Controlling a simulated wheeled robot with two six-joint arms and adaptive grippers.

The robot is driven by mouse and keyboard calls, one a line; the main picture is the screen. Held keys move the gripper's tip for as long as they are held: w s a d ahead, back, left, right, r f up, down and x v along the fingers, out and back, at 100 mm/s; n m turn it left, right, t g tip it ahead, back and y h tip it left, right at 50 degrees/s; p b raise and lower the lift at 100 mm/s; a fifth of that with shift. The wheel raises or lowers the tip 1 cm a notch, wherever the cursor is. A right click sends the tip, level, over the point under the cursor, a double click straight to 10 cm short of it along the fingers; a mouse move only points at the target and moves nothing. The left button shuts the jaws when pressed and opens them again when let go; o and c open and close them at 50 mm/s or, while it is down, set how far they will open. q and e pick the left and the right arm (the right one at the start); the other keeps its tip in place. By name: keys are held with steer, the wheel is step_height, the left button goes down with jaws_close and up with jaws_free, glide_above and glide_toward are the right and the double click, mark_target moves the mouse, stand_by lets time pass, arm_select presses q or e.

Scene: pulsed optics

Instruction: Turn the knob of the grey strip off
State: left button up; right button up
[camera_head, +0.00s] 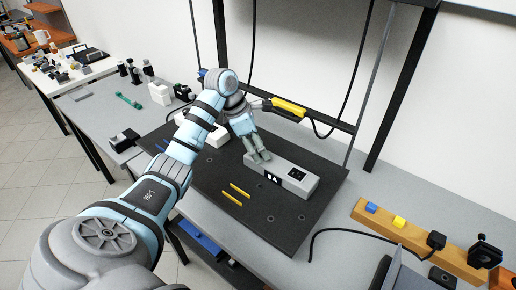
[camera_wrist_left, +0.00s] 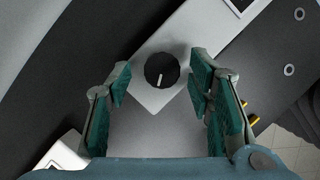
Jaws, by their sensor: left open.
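The grey strip (camera_head: 295,182) lies on a black breadboard in the head view, with a dark socket on its top and a black-and-white label on its front side. In the left wrist view, the strip (camera_wrist_left: 190,40) runs diagonally, and its black round knob (camera_wrist_left: 161,70) with a white pointer mark shows near its end. The pointer points down in that view. My left gripper (camera_head: 259,158) is over the strip's left end and hides the knob in the head view. In the wrist view its open fingers (camera_wrist_left: 163,82) stand on either side of the knob, apart from it. My right gripper is not in view.
The black breadboard (camera_head: 215,180) carries yellow bars (camera_head: 232,198) in front of the strip. A white block (camera_head: 190,132) stands left of the strip, behind my arm. A wooden strip (camera_head: 400,232) with coloured blocks lies at the right. A black post frame (camera_head: 400,85) stands behind.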

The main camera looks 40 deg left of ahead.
arm_select(q)
steer(key=shift+s+r, duration=0.25)
steer(key=shift+s, duration=0.1)
steer(key=c, duration=0.7)
jaws_close()
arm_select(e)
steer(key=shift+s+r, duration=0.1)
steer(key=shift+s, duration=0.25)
